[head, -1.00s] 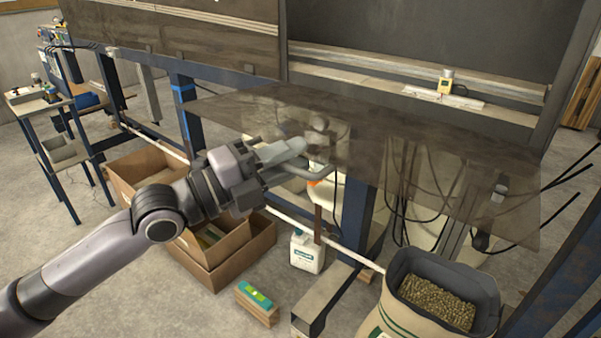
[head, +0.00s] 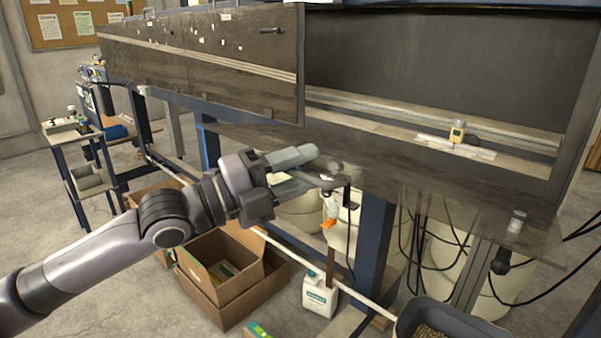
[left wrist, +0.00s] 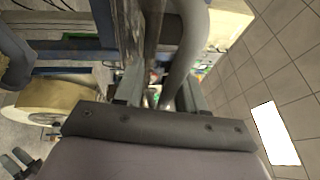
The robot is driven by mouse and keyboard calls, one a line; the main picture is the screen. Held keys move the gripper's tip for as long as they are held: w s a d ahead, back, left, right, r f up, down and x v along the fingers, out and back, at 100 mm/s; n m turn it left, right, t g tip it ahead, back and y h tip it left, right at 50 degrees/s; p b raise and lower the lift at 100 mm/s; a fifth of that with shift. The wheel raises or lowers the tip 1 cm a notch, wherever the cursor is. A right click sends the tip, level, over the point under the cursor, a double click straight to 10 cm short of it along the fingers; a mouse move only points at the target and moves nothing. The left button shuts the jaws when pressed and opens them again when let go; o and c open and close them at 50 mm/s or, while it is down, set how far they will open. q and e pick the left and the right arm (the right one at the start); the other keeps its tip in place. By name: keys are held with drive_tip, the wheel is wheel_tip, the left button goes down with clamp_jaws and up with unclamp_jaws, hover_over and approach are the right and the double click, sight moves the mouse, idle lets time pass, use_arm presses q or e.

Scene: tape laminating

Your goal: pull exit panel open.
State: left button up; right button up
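A dark, see-through panel (head: 535,240) slopes out along the front of the machine below its opening in the head view. My left gripper (head: 312,168) is in front of the panel, close beside the knob. Its fingers look spread, with a gap between them. I cannot tell whether they touch the knob or panel. The left wrist view shows the gripper's dark palm (left wrist: 160,128) and a grey curved bar (left wrist: 190,55) above it. My right gripper is not in view.
A closed upper panel with a handle (head: 271,30) is at the upper left. Below are cardboard boxes (head: 222,265), a white jug (head: 320,297), hanging cables and a blue leg (head: 375,235). A cart (head: 75,140) stands at left.

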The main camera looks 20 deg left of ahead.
use_arm(q)
drive_tip(key=shift+f, duration=0.1)
drive_tip(key=shift+s+a+f, duration=0.2)
drive_tip(key=shift+s+a, duration=0.05)
drive_tip(key=r+b+v, duration=0.1)
drive_tip(key=b+v, duration=0.2)
drive_tip(key=v, duration=0.3)
drive_tip(key=shift+s+f, duration=0.25)
drive_tip(key=shift+f, duration=0.1)
drive_tip(key=shift+a, duration=0.1)
